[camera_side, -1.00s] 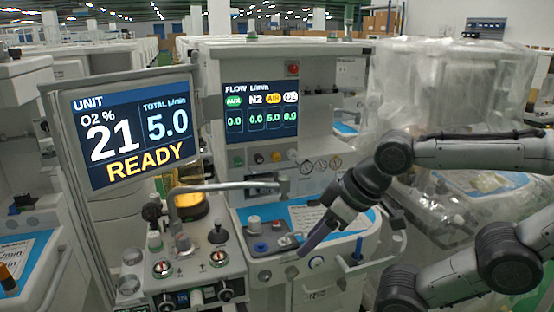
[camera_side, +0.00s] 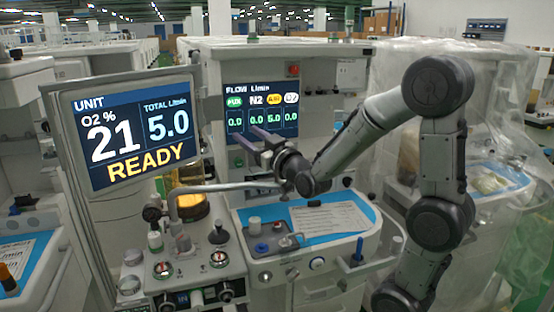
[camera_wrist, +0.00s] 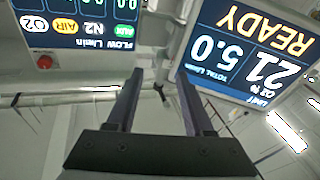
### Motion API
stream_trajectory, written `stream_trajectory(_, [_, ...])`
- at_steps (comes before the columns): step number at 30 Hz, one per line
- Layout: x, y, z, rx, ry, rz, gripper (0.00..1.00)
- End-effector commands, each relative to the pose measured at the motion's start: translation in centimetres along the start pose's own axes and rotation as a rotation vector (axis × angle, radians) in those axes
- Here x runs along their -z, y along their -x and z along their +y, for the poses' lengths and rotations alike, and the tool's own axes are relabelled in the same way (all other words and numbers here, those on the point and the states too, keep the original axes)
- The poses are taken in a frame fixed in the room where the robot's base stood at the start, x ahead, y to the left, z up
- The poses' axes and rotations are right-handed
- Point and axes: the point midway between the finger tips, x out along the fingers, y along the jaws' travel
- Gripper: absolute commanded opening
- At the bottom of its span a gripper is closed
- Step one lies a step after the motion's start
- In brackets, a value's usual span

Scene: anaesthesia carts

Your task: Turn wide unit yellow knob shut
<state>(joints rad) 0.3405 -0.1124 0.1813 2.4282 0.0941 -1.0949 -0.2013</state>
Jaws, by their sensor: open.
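The wide unit (camera_side: 335,85) stands at centre in the side view. Its flow screen (camera_side: 278,98) reads 5.0 under the yellow AIR label and 0.0 under the others. The row of knobs below that screen is mostly covered by my gripper and wrist, and the yellow knob cannot be made out. My gripper (camera_side: 247,132) is open and empty, raised in front of the lower part of the flow screen, with its fingers pointing left and up. In the wrist view the gripper (camera_wrist: 160,73) has its two dark fingers apart with nothing between them. No knob shows there.
The tilted unit screen (camera_side: 130,130) reads 21, 5.0 and READY, close left of my fingers. A grey bent tube (camera_side: 225,187) runs below them. The blue-edged worktop (camera_side: 335,215) holds a paper sheet. A plastic-wrapped machine (camera_side: 500,110) stands right.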

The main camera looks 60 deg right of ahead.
Motion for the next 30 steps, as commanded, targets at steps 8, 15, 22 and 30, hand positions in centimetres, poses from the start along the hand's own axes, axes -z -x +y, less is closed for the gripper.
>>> stream_trajectory(8, [-11.9, -1.0, 9.2, -0.243, 0.087, -0.074, 0.52])
stream_trajectory(15, [-18.7, 0.6, 12.9, -0.318, 0.092, -0.225, 0.52])
stream_trajectory(22, [-19.1, -1.0, 13.9, -0.328, 0.093, -0.225, 0.52])
stream_trajectory(30, [-20.1, -5.8, 15.6, -0.327, 0.093, -0.224, 0.52])
